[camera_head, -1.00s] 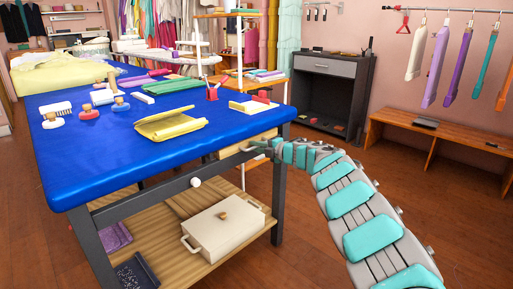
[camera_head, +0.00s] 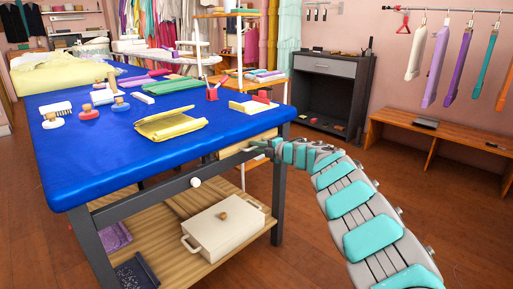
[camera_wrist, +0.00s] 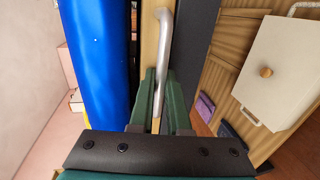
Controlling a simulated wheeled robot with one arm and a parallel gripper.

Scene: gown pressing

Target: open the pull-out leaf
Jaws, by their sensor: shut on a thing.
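The pull-out leaf shows as a pale wooden front (camera_wrist: 149,45) in the wrist view, beside the blue table cover. A bent metal bar handle (camera_wrist: 166,45) runs along it. The green fingers of my gripper (camera_wrist: 160,82) are shut on the handle, with the bar passing between them. In the head view, my gripper (camera_head: 262,148) is at the right part of the table's near side, just under the blue top. The pale wood of the leaf (camera_head: 238,149) shows there, partly hidden by my gripper.
The blue-covered table (camera_head: 90,165) carries a folded yellow cloth (camera_head: 170,123) and stamp-like tools. A lidded cream box (camera_head: 222,230) stands on its lower shelf. A dark cabinet (camera_head: 322,95) and wooden bench (camera_head: 440,140) line the back wall. The floor right of the table is open.

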